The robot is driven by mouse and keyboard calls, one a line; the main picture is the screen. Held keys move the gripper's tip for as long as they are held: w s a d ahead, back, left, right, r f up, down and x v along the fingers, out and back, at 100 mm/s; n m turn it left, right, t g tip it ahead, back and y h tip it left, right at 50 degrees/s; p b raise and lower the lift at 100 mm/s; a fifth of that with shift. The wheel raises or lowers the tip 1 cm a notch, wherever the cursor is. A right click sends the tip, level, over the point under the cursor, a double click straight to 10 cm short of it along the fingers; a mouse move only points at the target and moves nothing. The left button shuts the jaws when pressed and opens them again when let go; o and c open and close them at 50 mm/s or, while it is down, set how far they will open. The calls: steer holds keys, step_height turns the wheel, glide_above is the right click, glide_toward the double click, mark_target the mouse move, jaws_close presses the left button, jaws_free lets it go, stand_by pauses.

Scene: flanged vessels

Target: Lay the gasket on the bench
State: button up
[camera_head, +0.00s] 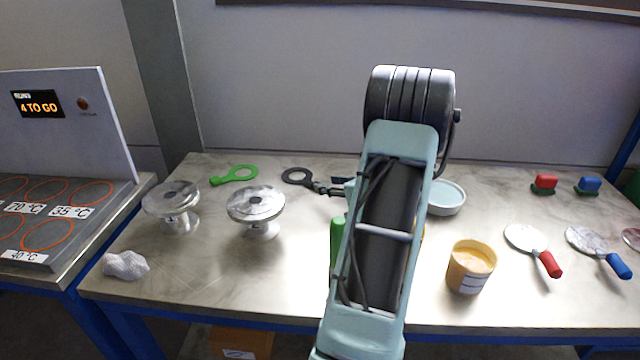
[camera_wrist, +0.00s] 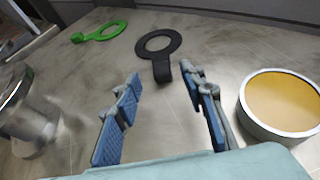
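A black ring gasket with a tab (camera_head: 297,176) lies on the bench (camera_head: 290,290) near its back edge. In the wrist view the black gasket (camera_wrist: 158,45) lies ahead of my fingers, its tab pointing back toward them. A green ring gasket with a tab (camera_head: 236,175) lies to its left, also in the wrist view (camera_wrist: 102,32). My gripper (camera_head: 335,187) is low near the black gasket; in the wrist view (camera_wrist: 161,78) its fingers are apart with nothing held. The tab's end is near the fingertips; contact cannot be told. My arm hides part of the bench.
Two flanged metal vessels (camera_head: 173,203) (camera_head: 257,208) stand at left, near a crumpled white cloth (camera_head: 125,265). A round dish (camera_head: 446,197) and yellow-filled jar (camera_head: 470,267) stand right of my arm. Red- and blue-handled tools (camera_head: 535,245) (camera_head: 595,248) lie farther right.

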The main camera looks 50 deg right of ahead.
steer(key=v, duration=0.5)
steer(key=shift+s+r, duration=0.15)
steer(key=shift+s, duration=0.15)
